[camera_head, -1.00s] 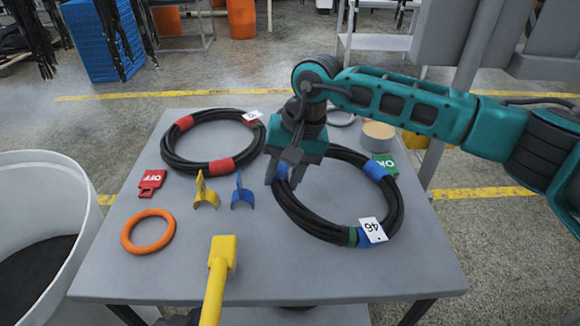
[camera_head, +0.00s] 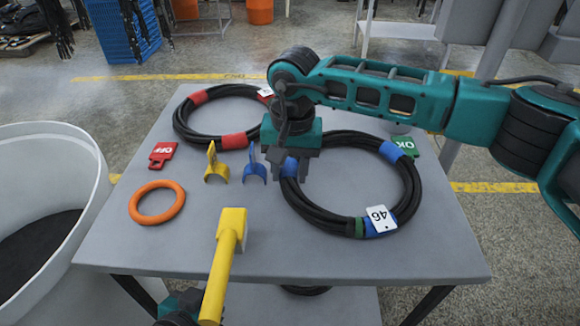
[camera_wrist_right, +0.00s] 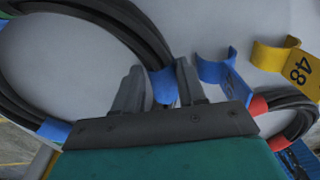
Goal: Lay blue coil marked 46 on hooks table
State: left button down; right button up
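The black coil with blue bands (camera_head: 352,215) lies on the right part of the grey table (camera_head: 250,255). Its white tag marked 46 (camera_head: 380,219) faces up at the front right. My right gripper (camera_head: 287,168) is at the coil's left side, on a blue band (camera_wrist_right: 163,85). In the right wrist view its fingers (camera_wrist_right: 162,88) stand close on both sides of this band and look shut on it. The coil still seems to rest on the table. A teal and dark part of my left arm shows at the bottom; its fingers are hidden.
A red-banded coil (camera_head: 180,125) lies at the back left. A yellow hook (camera_head: 215,170), a blue hook (camera_head: 254,170), a red OFF tag (camera_head: 162,154), an orange ring (camera_head: 157,217) and a green OK tag (camera_head: 402,145) are around. A white bin (camera_head: 50,132) stands left.

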jog(key=o, duration=0.5)
jog(key=r+p, duration=0.2)
jog(key=r, duration=0.4)
jog(key=r+p, duration=0.2)
jog(key=r, duration=0.5)
jog(key=r+p, duration=0.2)
jog(key=r, duration=0.5)
jog(key=shift+s+d, duration=0.25)
jog(key=shift+s, duration=0.05)
